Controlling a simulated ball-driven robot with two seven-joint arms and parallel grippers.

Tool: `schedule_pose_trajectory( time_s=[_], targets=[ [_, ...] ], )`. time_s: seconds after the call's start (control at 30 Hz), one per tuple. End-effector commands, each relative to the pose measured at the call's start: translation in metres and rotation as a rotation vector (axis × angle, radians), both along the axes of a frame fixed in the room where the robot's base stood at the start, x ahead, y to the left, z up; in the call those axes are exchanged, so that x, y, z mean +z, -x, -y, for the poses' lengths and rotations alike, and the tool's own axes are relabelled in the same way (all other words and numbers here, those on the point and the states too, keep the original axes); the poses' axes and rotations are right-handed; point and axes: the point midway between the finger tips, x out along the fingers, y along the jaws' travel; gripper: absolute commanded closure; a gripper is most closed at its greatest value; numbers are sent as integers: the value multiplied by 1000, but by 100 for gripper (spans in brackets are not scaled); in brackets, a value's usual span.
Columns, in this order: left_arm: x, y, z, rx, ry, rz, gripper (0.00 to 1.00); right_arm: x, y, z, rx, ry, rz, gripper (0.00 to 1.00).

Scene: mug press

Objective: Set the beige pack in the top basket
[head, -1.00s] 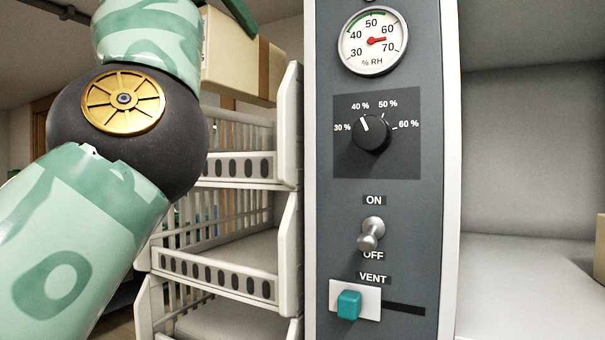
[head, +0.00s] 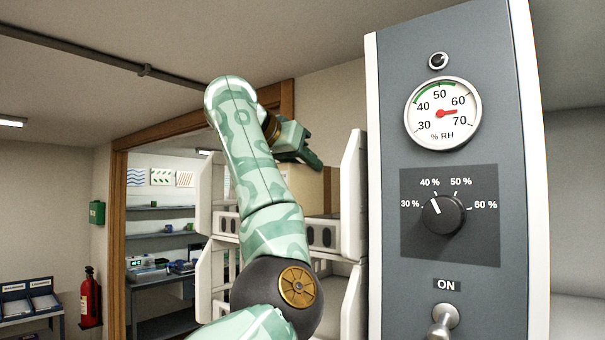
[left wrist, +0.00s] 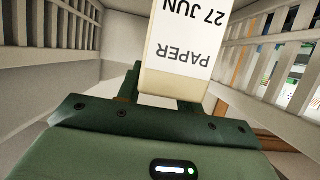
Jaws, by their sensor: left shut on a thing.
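The beige pack (head: 303,190) is at the top basket (head: 352,190), between its side walls and behind its low front edge, partly hidden by my arm. My left gripper (head: 312,158) is above it, shut on it. In the left wrist view the pack (left wrist: 180,82) shows its white label, reading "PAPER" and "27 JUN", between the dark green fingers. Slatted basket walls (left wrist: 262,45) stand on both sides of it there. I cannot tell whether the pack's underside touches the basket floor. My right gripper is not in view.
A grey control panel (head: 395,120) with a gauge, knob and switch stands close to the right of the baskets. More basket tiers (head: 335,285) are below. A wooden door frame (head: 118,230), shelves and a red extinguisher (head: 91,298) are farther back on the left.

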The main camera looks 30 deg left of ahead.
Motion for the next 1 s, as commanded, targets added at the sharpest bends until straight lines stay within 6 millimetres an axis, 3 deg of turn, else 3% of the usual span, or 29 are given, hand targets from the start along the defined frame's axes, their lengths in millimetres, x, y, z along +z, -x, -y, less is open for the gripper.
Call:
schedule_pose_trajectory(
  time_s=[0.2, 0.6, 0.63, 0.7, 1.0],
  targets=[
    [-29, 0, 0, 0, 3, 1, 100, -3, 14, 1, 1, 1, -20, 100],
    [-34, 0, 1, -1, 1, 2, 100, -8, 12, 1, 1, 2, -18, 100],
    [-33, 0, 0, -1, 1, -1, 56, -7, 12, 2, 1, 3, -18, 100],
    [-33, 0, 0, -1, 1, -1, 42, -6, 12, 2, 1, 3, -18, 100],
    [-30, 0, 0, 0, 2, -1, 42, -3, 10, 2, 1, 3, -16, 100]
  ],
)
